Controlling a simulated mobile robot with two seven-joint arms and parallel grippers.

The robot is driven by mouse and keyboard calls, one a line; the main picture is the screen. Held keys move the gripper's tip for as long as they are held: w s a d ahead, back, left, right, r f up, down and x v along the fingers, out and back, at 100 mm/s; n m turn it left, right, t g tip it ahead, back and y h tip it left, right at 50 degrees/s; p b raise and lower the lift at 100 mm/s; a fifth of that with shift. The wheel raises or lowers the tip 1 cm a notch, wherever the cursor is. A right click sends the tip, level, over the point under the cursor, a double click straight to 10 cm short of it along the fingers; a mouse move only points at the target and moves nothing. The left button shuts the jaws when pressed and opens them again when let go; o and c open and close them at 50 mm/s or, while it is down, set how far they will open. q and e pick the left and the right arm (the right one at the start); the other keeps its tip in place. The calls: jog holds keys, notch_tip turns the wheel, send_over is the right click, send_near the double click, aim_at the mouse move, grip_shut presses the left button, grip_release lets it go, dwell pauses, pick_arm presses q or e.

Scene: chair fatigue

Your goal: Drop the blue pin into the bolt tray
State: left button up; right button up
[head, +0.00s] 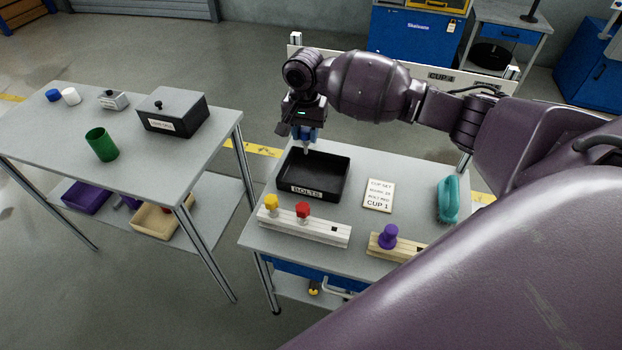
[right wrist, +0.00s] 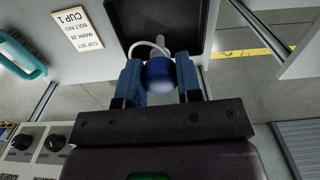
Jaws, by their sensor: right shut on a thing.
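My right gripper (head: 305,136) is shut on the blue pin. The pin's round blue head (right wrist: 160,75) sits between the two blue fingers (right wrist: 161,82) in the right wrist view, with its pale shank pointing away from the gripper. The black bolt tray (head: 318,178), labelled BOLTS, stands on the right-hand table. In the head view the gripper and the pin's tip are over the tray's back left part, apart from its floor. The tray's dark inside (right wrist: 185,20) shows beyond the pin in the right wrist view. My left gripper is not in view.
In front of the tray, a pale block (head: 325,232) holds a yellow and a red pin. A purple pin (head: 388,236) stands in another block. A CUP 1 card (head: 379,195) and teal brush (head: 447,200) lie to the right. A separate table (head: 60,125) stands left.

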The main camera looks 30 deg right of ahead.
pick_arm(q)
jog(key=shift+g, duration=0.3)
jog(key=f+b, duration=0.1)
jog(key=b, duration=0.1)
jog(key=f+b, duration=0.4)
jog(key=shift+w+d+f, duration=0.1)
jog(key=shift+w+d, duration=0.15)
pick_arm(e)
jog(key=w+d+f+m, duration=0.1)
jog(key=d+f+m, duration=0.2)
jog(key=f, duration=0.7)
jog(key=d, duration=0.2)
jog(key=shift+w+d+f+m, duration=0.2)
jog(key=shift+d+f+m, duration=0.05)
jog(key=shift+d+m, duration=0.1)
jog(key=shift+r, duration=0.1)
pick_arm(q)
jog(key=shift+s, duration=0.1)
pick_arm(e)
jog(key=o, duration=0.9)
jog(key=shift+o, duration=0.2)
